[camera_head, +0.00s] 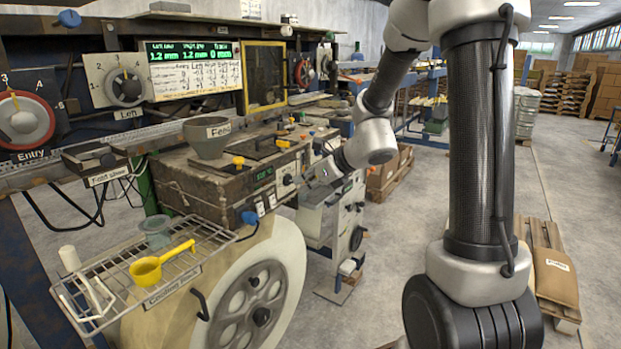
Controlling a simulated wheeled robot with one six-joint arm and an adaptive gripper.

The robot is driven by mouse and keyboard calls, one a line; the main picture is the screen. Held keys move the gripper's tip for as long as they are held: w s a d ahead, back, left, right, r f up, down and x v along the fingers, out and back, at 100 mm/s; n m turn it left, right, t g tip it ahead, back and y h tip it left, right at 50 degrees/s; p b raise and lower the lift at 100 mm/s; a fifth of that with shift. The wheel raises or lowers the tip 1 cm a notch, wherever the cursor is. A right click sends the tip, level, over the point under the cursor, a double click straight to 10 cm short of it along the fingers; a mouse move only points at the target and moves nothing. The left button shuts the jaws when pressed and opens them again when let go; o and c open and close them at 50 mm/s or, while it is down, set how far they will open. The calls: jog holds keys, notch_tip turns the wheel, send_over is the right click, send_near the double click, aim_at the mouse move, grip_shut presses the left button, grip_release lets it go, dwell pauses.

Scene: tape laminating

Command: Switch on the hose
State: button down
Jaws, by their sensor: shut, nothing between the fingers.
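My gripper (322,174) is small in the view, at the end of the arm that reaches in from the right. It is shut and seems empty. It is close to the right front of the brown machine box (215,185), near a dark knob (289,181); I cannot tell whether they touch. A blue handle (249,217) sits lower on the machine, left of my gripper, with a dark cable or thin hose (247,236) by it. No label marks a hose or its switch, so I cannot tell which control it is.
A wire rack (205,231) holds a yellow scoop (160,264) and a small cup (155,233). A grey Feed funnel (208,140) stands on the box. A large grey wheel (255,310) is below. Dials, including a red Entry dial (22,120), line the left. Floor at right is partly clear.

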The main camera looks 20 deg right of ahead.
jog(key=shift+s+d+r, duration=0.3)
jog(key=shift+s+r, duration=0.1)
jog(key=shift+r, duration=0.25)
jog(key=shift+s+d+r, duration=0.25)
jog(key=shift+s+r, duration=0.1)
jog(key=shift+r, duration=0.25)
jog(key=s+d+f+n+g, duration=0.2)
jog(key=s+n+g, duration=0.3)
jog(key=s+n, duration=1)
jog(key=s+d+r+n+h, duration=0.3)
jog(key=s+r+n, duration=0.1)
jog(key=s+n, duration=0.3)
jog(key=s+d+r+n+h, duration=0.3)
jog(key=s+d+r+n, duration=0.1)
jog(key=s+r+n, duration=0.1)
jog(key=shift+s+d+n+t, duration=0.25)
jog(key=shift+s+n+t, duration=0.15)
jog(key=shift+s+n, duration=0.5)
